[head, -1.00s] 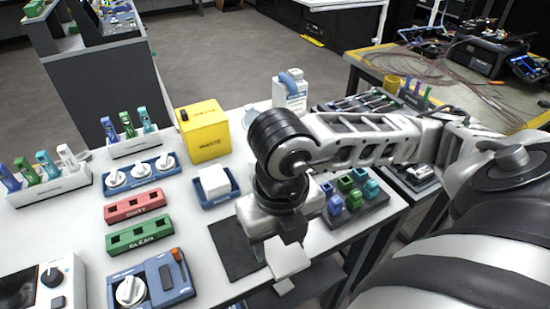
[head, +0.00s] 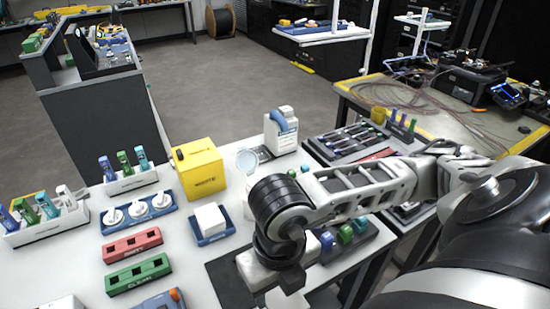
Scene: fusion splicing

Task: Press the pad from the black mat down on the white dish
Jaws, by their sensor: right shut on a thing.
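My right gripper (head: 283,284) points down over the right side of the black mat (head: 226,277), close to the table's front edge. It is shut on a small white pad (head: 283,299), partly cut off by the picture's bottom edge. I cannot tell whether the pad touches the mat. A white dish (head: 257,184) with a raised round clear lid (head: 247,160) stands behind my right arm, which hides much of it. My left gripper is not in view.
A yellow waste box (head: 199,171) stands left of the dish, and a white bottle with a blue spout (head: 281,129) behind it. A blue tray (head: 211,237) holding a white block lies left of the arm. Colored holders fill the left; a dark rack (head: 357,241) stands right.

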